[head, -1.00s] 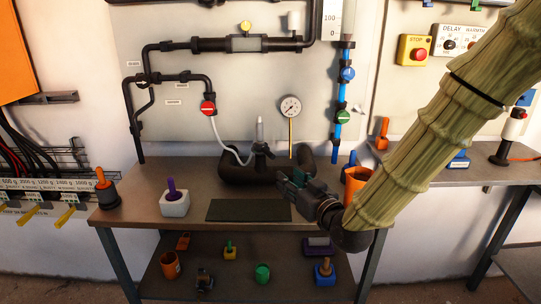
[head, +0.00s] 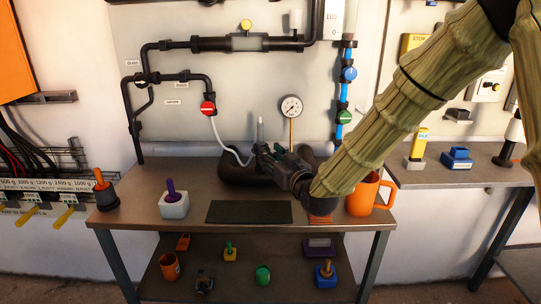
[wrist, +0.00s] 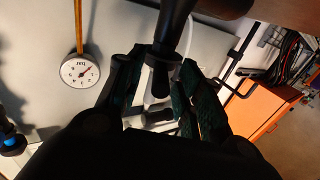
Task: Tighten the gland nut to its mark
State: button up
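A black fitting (wrist: 165,45), which looks like the gland nut on its stem, shows in the wrist view between my fingers; no mark can be made out. In the head view it is mostly hidden behind my gripper (head: 268,155), by the black vessel (head: 236,174) on the bench. My gripper shows large in the wrist view (wrist: 163,78), its two green-padded fingers apart, one on each side of the fitting. A gap shows at the right finger; whether the left one touches, I cannot tell.
A pressure gauge (head: 291,106) on a brass stem stands just behind my gripper. A clear upright tube (head: 261,131) and a white hose (head: 226,146) are close on the left. An orange mug (head: 369,194) stands right of my arm. The dark mat (head: 249,212) in front is bare.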

jog(key=shift+w+a, duration=0.15)
jog(key=shift+w, duration=0.1)
jog(key=shift+c, duration=0.3)
grip_shut()
